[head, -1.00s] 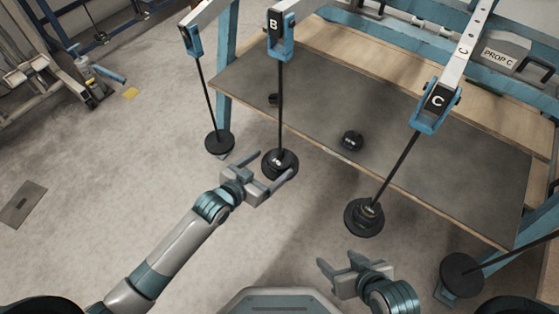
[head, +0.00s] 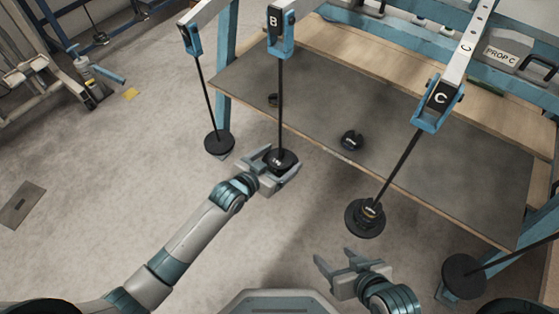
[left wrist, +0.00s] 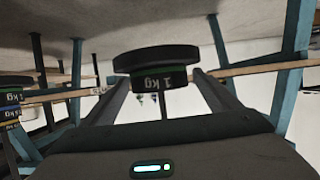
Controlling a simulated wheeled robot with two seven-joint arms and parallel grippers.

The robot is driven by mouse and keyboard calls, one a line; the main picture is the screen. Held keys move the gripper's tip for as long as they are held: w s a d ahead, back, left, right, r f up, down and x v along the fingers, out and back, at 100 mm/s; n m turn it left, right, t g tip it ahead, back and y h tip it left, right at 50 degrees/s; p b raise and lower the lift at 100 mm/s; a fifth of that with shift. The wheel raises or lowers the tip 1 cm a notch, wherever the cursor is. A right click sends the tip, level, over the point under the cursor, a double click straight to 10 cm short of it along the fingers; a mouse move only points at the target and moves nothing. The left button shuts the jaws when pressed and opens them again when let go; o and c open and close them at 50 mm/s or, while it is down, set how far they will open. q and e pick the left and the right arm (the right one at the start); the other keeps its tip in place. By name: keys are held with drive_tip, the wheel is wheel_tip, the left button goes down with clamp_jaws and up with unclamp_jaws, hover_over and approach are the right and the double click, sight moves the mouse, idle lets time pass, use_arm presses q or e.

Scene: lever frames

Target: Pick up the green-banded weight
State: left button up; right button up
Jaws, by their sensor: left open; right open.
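A dark weight marked 1 kg (head: 281,158) sits low on the hanging rod of lever B. In the left wrist view the 1 kg weight (left wrist: 160,80) appears upside down against a wide black base plate (left wrist: 156,58), with a faint greenish edge. My left gripper (head: 281,168) is open, with its fingers on either side of this weight; whether they touch it cannot be told. My right gripper (head: 335,261) is open and empty, below and left of lever C's hanger.
Lever C's hanger (head: 364,218) carries stacked weights; green, yellow and blue bands show on a stack in the left wrist view (left wrist: 10,103). Another hanger (head: 218,143) hangs left of B. A loose dark weight (head: 352,140) lies on the grey tabletop (head: 430,170). A blue post (head: 226,60) stands behind.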

sight(280, 152)
use_arm(q)
drive_tip(key=c, duration=1.5)
drive_tip(key=shift+r, duration=0.15)
drive_tip(key=shift+c, duration=1.1)
use_arm(e)
drive_tip(key=shift+w+a, duration=0.1)
use_arm(q)
drive_tip(key=shift+r, duration=0.15)
drive_tip(key=shift+w+r, duration=0.1)
drive_tip(key=shift+r, duration=0.4)
wheel_tip(280, 152, up, 2)
drive_tip(key=shift+r+p, duration=0.1)
drive_tip(key=shift+p, duration=0.4)
drive_tip(key=shift+s+a, duration=0.2)
drive_tip(key=shift+s, duration=0.1)
drive_tip(key=s+a+p, duration=0.1)
drive_tip(key=s+a, duration=0.9)
drive_tip(key=s, duration=0.4)
use_arm(e)
drive_tip(key=s+d+g, duration=0.1)
drive_tip(key=d+h, duration=0.1)
drive_tip(key=shift+s+d+f+g, duration=0.35)
drive_tip(key=shift+d+g, duration=0.05)
